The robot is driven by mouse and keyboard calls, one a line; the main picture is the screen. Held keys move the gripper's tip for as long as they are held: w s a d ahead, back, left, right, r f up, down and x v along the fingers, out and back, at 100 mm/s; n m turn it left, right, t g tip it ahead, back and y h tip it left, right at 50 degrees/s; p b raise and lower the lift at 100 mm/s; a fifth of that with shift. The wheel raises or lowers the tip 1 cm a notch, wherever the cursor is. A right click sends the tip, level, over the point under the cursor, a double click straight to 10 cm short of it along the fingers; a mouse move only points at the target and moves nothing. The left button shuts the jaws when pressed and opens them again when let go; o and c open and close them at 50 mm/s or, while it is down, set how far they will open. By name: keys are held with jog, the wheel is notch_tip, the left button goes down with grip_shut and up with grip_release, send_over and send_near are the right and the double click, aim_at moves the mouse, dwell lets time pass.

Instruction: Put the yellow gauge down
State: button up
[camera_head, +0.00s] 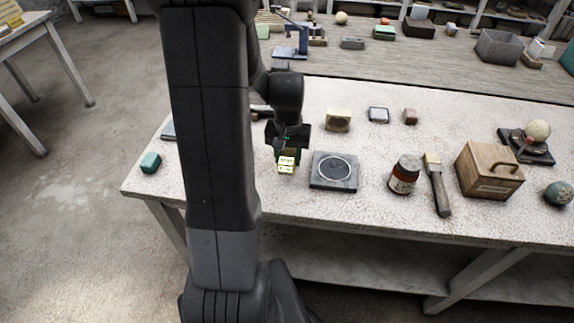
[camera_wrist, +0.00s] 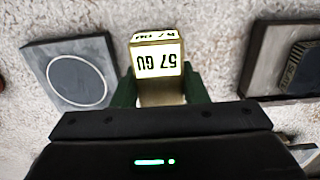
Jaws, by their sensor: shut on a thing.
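My gripper (camera_head: 287,150) is shut on the yellow gauge (camera_head: 286,166), a small yellowish block with pale lettered labels. In the wrist view the gauge (camera_wrist: 158,62) sits between the two green fingers (camera_wrist: 158,85), its label reading upside down. It is over the pale speckled bench top (camera_head: 380,210), near its front left part and just left of a grey plate with a ring (camera_head: 334,170). I cannot tell whether its lower end touches the bench.
The ringed plate also shows in the wrist view (camera_wrist: 92,97); a dark-framed tray (camera_wrist: 257,60) lies on the other side.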

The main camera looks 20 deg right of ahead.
aim_at(288, 153)
jog(key=shift+f, duration=2.1)
jog(key=shift+f, duration=0.15)
jog(key=o, duration=0.9)
notch_tip(288, 153, up, 12)
jog(key=shift+r, duration=0.15)
